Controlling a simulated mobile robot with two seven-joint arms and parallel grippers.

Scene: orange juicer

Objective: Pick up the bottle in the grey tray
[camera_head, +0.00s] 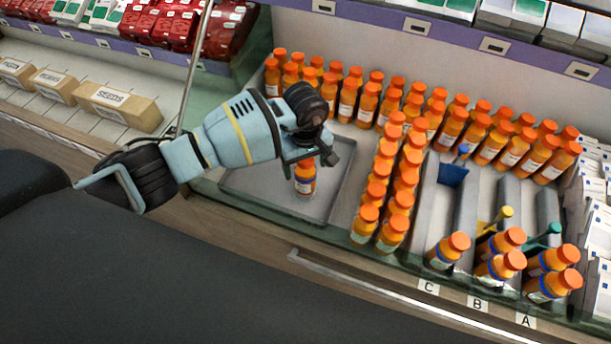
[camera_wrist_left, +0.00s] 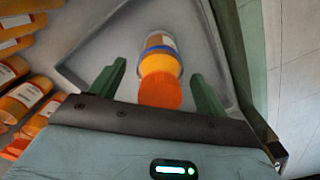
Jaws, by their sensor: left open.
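An orange bottle (camera_head: 305,181) with a white and blue label stands in the grey tray (camera_head: 258,187), under my left gripper (camera_head: 318,160). In the left wrist view the bottle (camera_wrist_left: 161,65) shows its orange cap towards me. The two dark green fingers of my left gripper (camera_wrist_left: 158,85) are open, one on each side of the bottle, and are apart from it. The tray (camera_wrist_left: 85,60) holds no other bottle that I can see. In the head view the gripper hides the top of the bottle. My right gripper is not in view.
Many similar orange bottles (camera_head: 405,180) stand in rows right of and behind the tray. Lanes marked A, B and C with more bottles (camera_head: 448,250) lie at the right. Boxes of seeds (camera_head: 120,103) lie at the left. A metal rail (camera_head: 390,293) runs along the front.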

